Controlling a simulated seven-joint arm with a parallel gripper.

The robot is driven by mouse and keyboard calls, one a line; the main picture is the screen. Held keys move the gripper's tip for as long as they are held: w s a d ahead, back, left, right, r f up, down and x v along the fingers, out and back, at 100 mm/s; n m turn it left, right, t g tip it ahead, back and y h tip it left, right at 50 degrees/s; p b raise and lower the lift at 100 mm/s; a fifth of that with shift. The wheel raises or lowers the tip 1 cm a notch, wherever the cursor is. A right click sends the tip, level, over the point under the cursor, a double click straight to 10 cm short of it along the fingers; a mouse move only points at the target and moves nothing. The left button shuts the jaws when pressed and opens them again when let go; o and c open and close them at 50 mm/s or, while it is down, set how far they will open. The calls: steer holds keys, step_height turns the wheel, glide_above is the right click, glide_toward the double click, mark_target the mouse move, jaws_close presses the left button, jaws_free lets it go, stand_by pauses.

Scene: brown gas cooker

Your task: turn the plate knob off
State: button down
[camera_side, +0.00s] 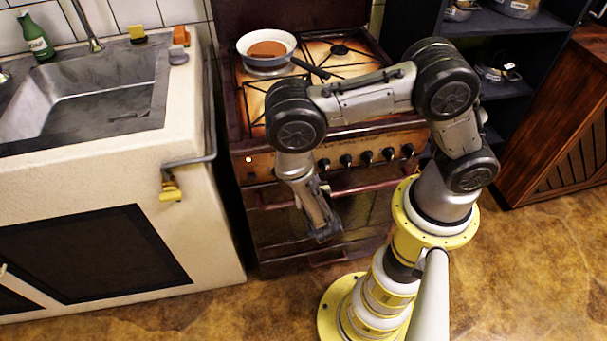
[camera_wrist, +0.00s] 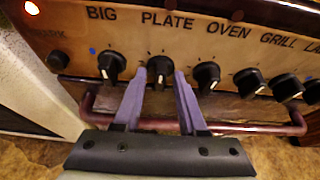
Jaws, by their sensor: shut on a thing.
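The plate knob (camera_wrist: 159,69) is black and sits under the word PLATE on the cooker's brown front panel (camera_wrist: 225,45). In the wrist view my gripper (camera_wrist: 160,74) has its two purple-grey fingers on either side of this knob, shut on it. A small pale mark shows low on the knob, roughly upright; its exact angle is hard to read. In the side view my arm reaches down in front of the cooker (camera_side: 262,218), and the fingers and the plate knob cannot be made out there.
The BIG knob (camera_wrist: 111,65) is close on the left and the OVEN knob (camera_wrist: 206,76) close on the right, with more knobs beyond. A dark red rail (camera_wrist: 275,127) runs below. A pan (camera_side: 266,48) stands on the hob. A sink counter (camera_side: 110,170) is left.

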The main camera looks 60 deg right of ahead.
stand_by(0.6)
steer(key=c, duration=0.8)
jaws_free()
steer(key=shift+w, duration=0.1)
steer(key=shift+c, duration=0.2)
steer(key=v, duration=0.7)
steer(key=shift+s, duration=0.25)
steer(key=shift+r, duration=0.1)
